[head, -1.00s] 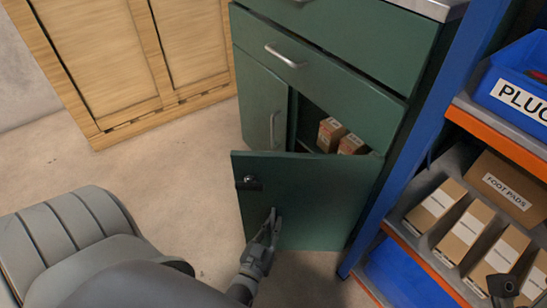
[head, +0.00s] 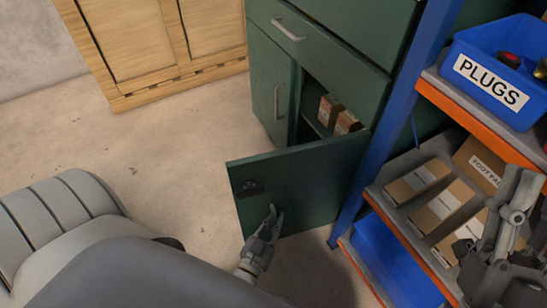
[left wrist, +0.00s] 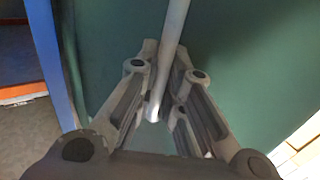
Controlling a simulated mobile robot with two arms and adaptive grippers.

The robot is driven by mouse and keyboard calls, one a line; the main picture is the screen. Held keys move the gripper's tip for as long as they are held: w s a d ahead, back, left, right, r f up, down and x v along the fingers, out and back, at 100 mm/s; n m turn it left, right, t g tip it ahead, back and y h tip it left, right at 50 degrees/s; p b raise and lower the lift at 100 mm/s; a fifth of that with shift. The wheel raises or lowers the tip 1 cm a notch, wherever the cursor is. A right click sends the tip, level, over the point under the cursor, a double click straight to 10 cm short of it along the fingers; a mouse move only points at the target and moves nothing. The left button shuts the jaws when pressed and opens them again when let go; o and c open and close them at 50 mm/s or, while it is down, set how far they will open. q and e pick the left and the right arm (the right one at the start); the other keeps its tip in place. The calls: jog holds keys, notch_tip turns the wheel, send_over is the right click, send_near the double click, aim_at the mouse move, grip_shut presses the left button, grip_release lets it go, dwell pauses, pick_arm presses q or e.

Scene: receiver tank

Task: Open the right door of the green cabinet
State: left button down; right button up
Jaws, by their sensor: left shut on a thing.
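The green cabinet (head: 340,35) stands at the top middle of the head view. Its right door (head: 310,180) is swung partly outward, with its free edge toward the left and front. A dark latch plate (head: 250,188) sits near that edge. My left gripper (head: 272,215) is at the door's outer face. The left wrist view shows its fingers (left wrist: 156,110) shut around the metal handle bar (left wrist: 170,45) of this door. The left door (head: 270,85) is closed. My right gripper (head: 515,195) is at the right edge; its finger opening is unclear.
Small cartons (head: 330,110) stand inside the cabinet. A blue-and-orange shelf rack (head: 382,135) is close on the right, with a blue PLUGS bin (head: 490,70) and cardboard boxes (head: 415,180). A wooden cabinet (head: 130,45) is at the back left. The floor (head: 180,150) between is clear.

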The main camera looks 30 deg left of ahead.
pick_arm(q)
jog(key=c, duration=1.8)
grip_release()
jog(key=shift+r, duration=0.1)
